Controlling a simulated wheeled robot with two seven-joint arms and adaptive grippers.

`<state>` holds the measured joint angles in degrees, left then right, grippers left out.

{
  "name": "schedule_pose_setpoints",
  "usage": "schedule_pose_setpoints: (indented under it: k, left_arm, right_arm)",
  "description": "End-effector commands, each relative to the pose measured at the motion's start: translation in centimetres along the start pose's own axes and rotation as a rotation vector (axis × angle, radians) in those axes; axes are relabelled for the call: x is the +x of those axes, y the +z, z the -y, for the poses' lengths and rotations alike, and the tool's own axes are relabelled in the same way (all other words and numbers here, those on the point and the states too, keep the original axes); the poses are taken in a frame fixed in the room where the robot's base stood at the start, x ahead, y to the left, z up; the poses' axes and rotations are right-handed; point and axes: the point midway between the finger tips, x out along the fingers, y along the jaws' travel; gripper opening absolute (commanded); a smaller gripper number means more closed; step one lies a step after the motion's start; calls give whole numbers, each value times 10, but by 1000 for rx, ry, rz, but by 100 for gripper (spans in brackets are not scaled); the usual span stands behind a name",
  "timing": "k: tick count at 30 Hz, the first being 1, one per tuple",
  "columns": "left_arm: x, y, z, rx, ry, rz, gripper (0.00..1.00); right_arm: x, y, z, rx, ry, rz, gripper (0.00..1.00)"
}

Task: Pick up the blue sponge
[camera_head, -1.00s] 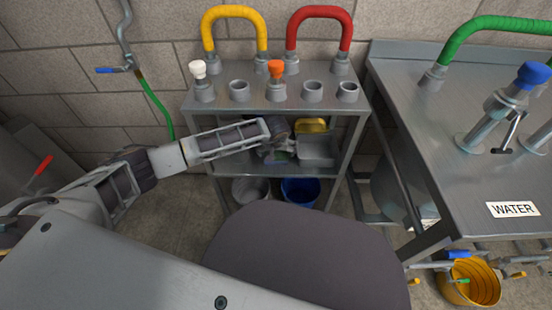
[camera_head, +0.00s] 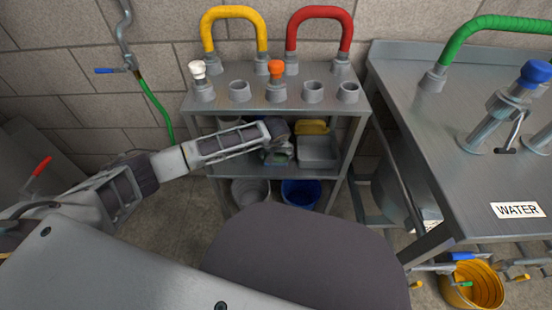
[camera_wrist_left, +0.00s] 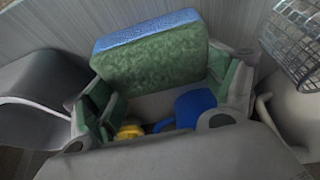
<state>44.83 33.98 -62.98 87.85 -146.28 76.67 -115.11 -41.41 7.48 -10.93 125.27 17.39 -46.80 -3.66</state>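The blue sponge (camera_wrist_left: 150,50) shows in the left wrist view as a block with a blue top strip and a green face. My right gripper is in neither view.
The shelf unit (camera_head: 205,102) has valves and pipes on top, above the gripper. A grey tray (camera_head: 318,150) and a yellow item (camera_head: 312,127) are right of it. A grey bucket (camera_head: 250,190) and a blue bucket (camera_head: 301,192) stand below. A steel table (camera_head: 400,75) is at right.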

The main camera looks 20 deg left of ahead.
Motion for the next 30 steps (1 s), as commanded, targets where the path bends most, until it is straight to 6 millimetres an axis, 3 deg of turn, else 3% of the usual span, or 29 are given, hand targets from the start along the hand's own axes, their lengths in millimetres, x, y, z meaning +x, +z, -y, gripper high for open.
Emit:
schedule_pose_setpoints:
  k: [24,30]
  left_arm:
    - [-7,-4,0,0,-1,-1,76]
    - [-16,18,0,3,-1,2,76]
  right_arm:
    - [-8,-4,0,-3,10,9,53]
    - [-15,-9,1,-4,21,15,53]
